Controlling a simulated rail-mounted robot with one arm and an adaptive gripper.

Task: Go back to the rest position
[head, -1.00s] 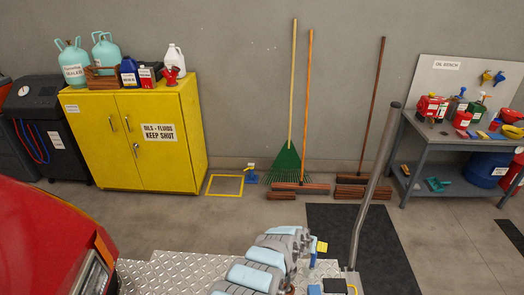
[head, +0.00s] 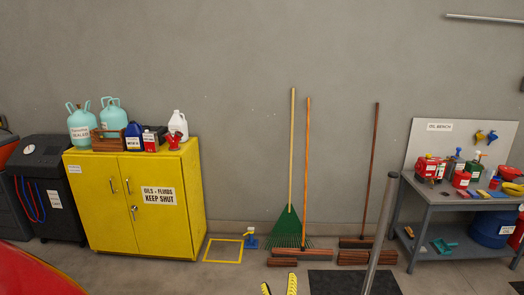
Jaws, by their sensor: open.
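The two yellow-and-black fingertips of my gripper (head: 279,286) show at the bottom edge of the head view, a little left of the foot of the grey pole. They stand apart with nothing seen between them. The rest of my arm is below the picture. The gripper appears in front of the floor, near the brooms and rake, with no contact visible.
A yellow cabinet (head: 109,220) with bottles on top stands left. A green rake (head: 288,227) and brooms lean on the wall. A grey pole (head: 381,235) rises at the lower right. The oil bench (head: 455,204) stands right. A red car body (head: 35,272) fills the lower left corner.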

